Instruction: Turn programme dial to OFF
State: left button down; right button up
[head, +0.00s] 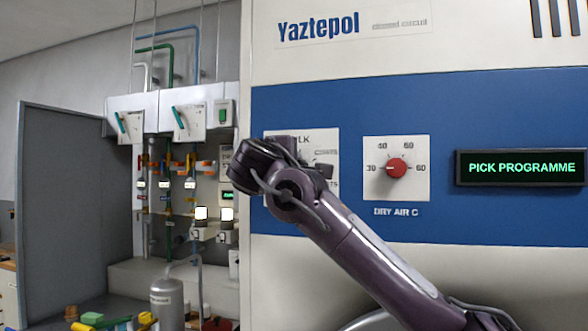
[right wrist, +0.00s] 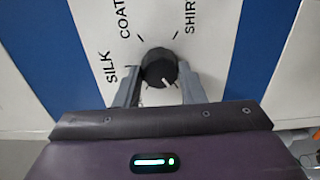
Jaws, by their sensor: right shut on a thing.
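The programme dial (right wrist: 158,66) is a round black knob with a white pointer line. It sits on a white label plate (right wrist: 205,50) marked SILK, COAT and SHIR. My right gripper (right wrist: 160,80) is shut on the dial, one grey finger on each side. In the right wrist view the pointer line lies towards the lower right of the knob. No OFF mark is readable there. In the head view my right arm covers the dial and most of its white plate (head: 328,134). My left gripper is not in view.
The display (head: 521,167) reads PICK PROGRAMME. A red DRY AIR C dial (head: 396,168) sits right of my right gripper on the blue panel (head: 470,110). Pipes, valves and a grey cylinder (head: 167,302) stand at the left, beside a grey open door (head: 75,200).

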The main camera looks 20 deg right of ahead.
jog(key=shift+d+r, duration=0.1)
jog(key=o, duration=1)
jog(key=shift+w, duration=0.1)
jog(key=b+v, duration=0.3)
jog(key=v, duration=0.4)
jog(key=shift+s+a, duration=0.25)
jog(key=shift+s, duration=0.1)
